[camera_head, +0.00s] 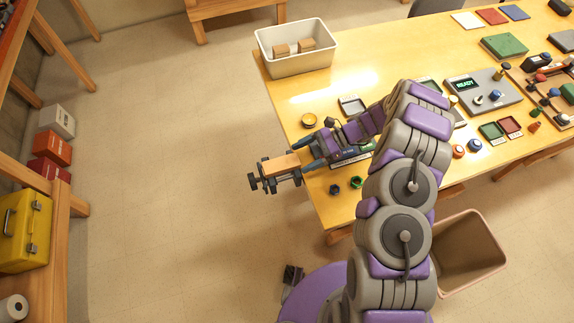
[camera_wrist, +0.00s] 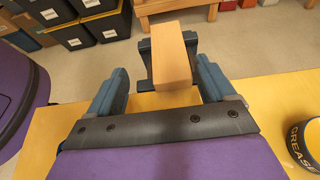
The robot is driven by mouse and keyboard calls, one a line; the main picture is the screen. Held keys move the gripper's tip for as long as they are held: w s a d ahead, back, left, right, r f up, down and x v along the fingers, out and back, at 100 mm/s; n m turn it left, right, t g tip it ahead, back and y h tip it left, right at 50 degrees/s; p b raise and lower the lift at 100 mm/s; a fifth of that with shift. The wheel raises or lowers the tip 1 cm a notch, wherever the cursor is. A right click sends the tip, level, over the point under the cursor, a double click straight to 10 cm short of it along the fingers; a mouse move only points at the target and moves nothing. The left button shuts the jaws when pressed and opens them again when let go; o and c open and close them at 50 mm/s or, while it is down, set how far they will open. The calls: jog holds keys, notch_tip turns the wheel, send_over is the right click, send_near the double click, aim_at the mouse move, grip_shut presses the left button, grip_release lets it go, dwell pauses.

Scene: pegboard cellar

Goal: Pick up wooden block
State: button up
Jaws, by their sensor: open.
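A tan wooden block (camera_head: 281,164) sits on a dark clamp-like holder (camera_head: 262,183) at the near left edge of the table. The block also shows in the wrist view (camera_wrist: 171,52), with dark holder parts (camera_wrist: 192,44) on both sides of it. My gripper (camera_head: 308,154) is beside the block on the table side, pointing at it. In the wrist view my gripper (camera_wrist: 162,68) is open, its blue fingers apart, with the block's near end ahead and roughly between the fingertips. I see no grip on it. The block's underside is hidden.
The yellow table (camera_head: 400,60) holds a grey-white bin (camera_head: 296,67) with brown blocks inside, a yellow round tin (camera_head: 309,120), small trays and a device reading READY (camera_head: 484,92). A beige bin (camera_head: 470,255) stands on the floor. The floor left of the table is clear.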

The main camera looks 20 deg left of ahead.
aim_at(286, 162)
jog(key=a, duration=0.2)
jog(key=a+f, duration=0.1)
jog(key=a, duration=0.1)
jog(key=s+a+f+b, duration=0.1)
jog(key=shift+a+f, duration=0.2)
jog(key=shift+a, duration=0.2)
jog(key=shift+s+a+f, duration=0.15)
jog(key=shift+s, duration=0.15)
jog(key=shift+s+d, duration=0.2)
jog(key=shift+d, duration=0.5)
jog(key=shift+a+f, duration=0.1)
jog(key=shift+a, duration=1)
jog(key=c, duration=0.6)
jog(key=shift+d, duration=0.4)
jog(key=c, duration=0.3)
jog(key=shift+d+r, duration=0.2)
jog(key=shift+d, duration=0.15)
jog(key=shift+c, duration=0.8)
